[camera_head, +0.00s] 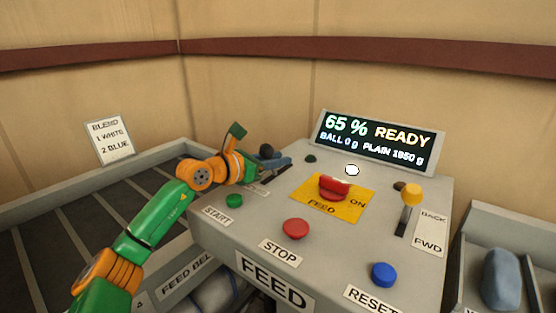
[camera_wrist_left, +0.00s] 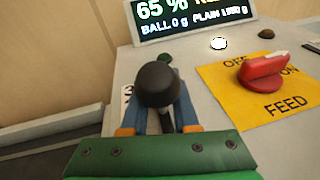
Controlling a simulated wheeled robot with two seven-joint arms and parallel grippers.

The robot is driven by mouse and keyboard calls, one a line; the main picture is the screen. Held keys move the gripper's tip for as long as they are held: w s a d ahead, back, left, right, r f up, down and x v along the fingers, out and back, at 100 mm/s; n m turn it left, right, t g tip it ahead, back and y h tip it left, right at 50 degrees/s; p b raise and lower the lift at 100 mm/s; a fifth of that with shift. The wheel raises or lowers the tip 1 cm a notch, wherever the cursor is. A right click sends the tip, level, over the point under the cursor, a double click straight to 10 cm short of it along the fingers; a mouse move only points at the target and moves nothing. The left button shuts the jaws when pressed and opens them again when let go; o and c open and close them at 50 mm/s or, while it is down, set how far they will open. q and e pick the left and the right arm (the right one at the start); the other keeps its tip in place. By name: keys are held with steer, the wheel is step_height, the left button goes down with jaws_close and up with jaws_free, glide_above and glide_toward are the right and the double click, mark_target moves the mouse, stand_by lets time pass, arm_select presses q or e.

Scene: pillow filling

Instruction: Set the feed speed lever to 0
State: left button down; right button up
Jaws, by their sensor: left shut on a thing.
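The feed speed lever has a black ball knob (camera_head: 266,151) and stands at the back left of the grey control panel. My left gripper (camera_head: 281,163) is shut on the lever just below the knob. In the left wrist view the knob (camera_wrist_left: 157,84) sits between the two blue-grey fingers and hides part of the stem and scale. The display (camera_head: 376,141) reads 65 % READY, BALL 0 g, and PLAIN with a weight. My right gripper is not in view.
The panel carries a red FEED switch (camera_head: 334,187) on a yellow plate, a green START button (camera_head: 234,201), a red STOP button (camera_head: 295,228), a blue RESET button (camera_head: 384,274) and a yellow-knobbed BACK/FWD lever (camera_head: 411,194). A dark slatted belt (camera_head: 75,240) lies left.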

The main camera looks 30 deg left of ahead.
arm_select(q)
steer(key=shift+r, duration=0.2)
stand_by(0.5)
steer(key=c, duration=0.8)
jaws_free()
steer(key=shift+s, duration=0.15)
steer(key=shift+o, duration=1)
steer(key=shift+s+r, duration=0.15)
steer(key=shift+s, duration=0.2)
steer(key=shift+s+a+f+b, duration=0.1)
steer(key=shift+a+f+b, duration=0.1)
steer(key=shift+b, duration=0.1)
steer(key=b+v, duration=0.3)
steer(key=v, duration=0.2)
steer(key=shift+s+b, duration=0.3)
steer(key=shift+s, duration=0.05)
steer(key=shift+s+a+r, duration=0.1)
steer(key=shift+s+r, duration=0.15)
steer(key=shift+s, duration=0.2)
steer(key=shift+r, duration=0.1)
